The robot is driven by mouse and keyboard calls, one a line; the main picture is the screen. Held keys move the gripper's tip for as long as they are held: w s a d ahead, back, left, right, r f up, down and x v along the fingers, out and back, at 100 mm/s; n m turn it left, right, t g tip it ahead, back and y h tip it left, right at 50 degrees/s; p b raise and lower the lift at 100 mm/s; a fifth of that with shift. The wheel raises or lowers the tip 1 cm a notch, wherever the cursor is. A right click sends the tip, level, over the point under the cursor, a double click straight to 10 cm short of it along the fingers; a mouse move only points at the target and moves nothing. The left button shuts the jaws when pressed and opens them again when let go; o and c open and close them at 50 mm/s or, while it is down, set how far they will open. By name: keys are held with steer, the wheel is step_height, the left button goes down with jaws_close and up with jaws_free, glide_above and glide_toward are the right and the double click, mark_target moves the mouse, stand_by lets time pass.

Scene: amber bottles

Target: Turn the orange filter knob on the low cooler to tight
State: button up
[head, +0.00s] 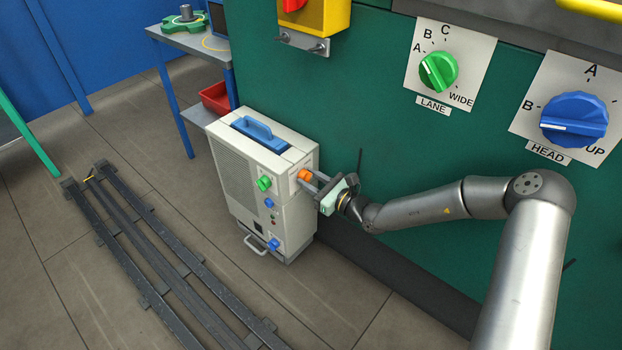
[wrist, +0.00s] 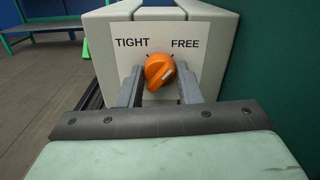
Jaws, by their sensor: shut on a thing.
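The low cooler (head: 240,185) is a pale grey box on the floor against the green wall. Its orange filter knob (head: 304,174) is on the side facing my arm, high up. In the wrist view the orange knob (wrist: 159,71) sits on a white plate (wrist: 150,40) marked TIGHT at left and FREE at right. My gripper (head: 312,181) reaches in from the right and is shut on the knob, one finger on each side.
A green knob (head: 264,183) and blue knobs (head: 274,244) are on the cooler's front. The wall has a green LANE knob (head: 438,71) and a blue HEAD knob (head: 574,118). Dark rails (head: 150,250) lie on the floor at left. A table (head: 180,40) with a red bin (head: 215,98) stands behind.

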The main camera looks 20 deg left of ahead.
steer(key=n+b, duration=0.5)
steer(key=n, duration=1.1)
steer(key=shift+f+n, duration=0.1)
steer(key=shift+n, duration=0.3)
steer(key=shift+b, duration=0.3)
steer(key=o, duration=1)
steer(key=shift+c, duration=0.2)
steer(key=shift+d, duration=0.15)
steer(key=p+v, duration=0.4)
steer(key=v, duration=1.3)
steer(key=shift+s, duration=0.1)
